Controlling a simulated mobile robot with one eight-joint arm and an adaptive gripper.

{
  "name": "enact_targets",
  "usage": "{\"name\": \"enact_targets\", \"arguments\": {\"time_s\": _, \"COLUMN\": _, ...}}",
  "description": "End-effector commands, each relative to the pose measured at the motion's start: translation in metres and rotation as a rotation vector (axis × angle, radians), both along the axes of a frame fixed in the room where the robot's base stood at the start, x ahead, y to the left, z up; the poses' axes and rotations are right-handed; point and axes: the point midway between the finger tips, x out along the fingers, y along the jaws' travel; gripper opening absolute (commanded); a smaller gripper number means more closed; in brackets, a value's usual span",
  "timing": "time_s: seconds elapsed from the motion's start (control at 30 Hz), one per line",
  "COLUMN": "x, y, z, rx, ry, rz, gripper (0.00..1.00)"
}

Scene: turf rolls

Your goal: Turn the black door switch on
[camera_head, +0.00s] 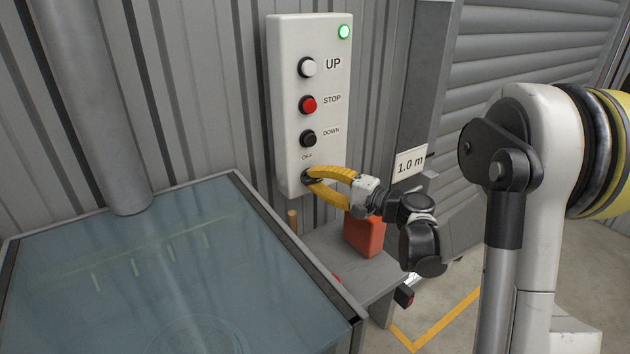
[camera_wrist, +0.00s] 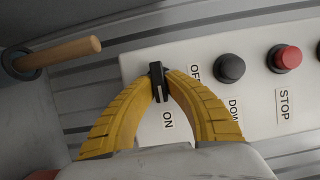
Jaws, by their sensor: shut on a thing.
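The black door switch (camera_wrist: 157,76) is a small rotary knob at the low end of the white control panel (camera_head: 285,100). My gripper (camera_head: 308,177) has yellow ribbed fingers, and in the wrist view (camera_wrist: 160,82) their tips are shut on the knob from both sides. A pale mark shows on the knob's end nearer the ON label (camera_wrist: 167,120). The OFF label (camera_wrist: 194,73) is off to the other side. In the head view the fingers cover most of the knob and hide the ON label. A green lamp (camera_head: 344,32) at the panel's top is lit.
Above the switch are the black DOWN button (camera_head: 308,138), red STOP button (camera_head: 308,104) and white UP button (camera_head: 307,67). A glass-topped table (camera_head: 130,260) stands at left. A wooden handle (camera_wrist: 75,55) and an orange-red block (camera_head: 364,236) are near my gripper.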

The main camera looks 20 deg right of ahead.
Motion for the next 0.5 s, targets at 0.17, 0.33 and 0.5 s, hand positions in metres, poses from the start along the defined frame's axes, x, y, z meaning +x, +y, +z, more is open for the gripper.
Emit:
{"name": "enact_targets", "arguments": {"time_s": 0.17, "x": 0.0002, "y": 0.0004, "z": 0.0004, "rx": 0.004, "ry": 0.001, "rz": 0.001, "gripper": 0.0}}
{"name": "enact_targets", "arguments": {"time_s": 0.33, "x": 0.0002, "y": 0.0004, "z": 0.0004, "rx": 0.004, "ry": 0.0, "rz": 0.001, "gripper": 0.0}}
{"name": "enact_targets", "arguments": {"time_s": 0.5, "x": 0.0001, "y": 0.0003, "z": 0.0003, "rx": 0.004, "ry": 0.0, "rz": 0.001, "gripper": 0.36}}
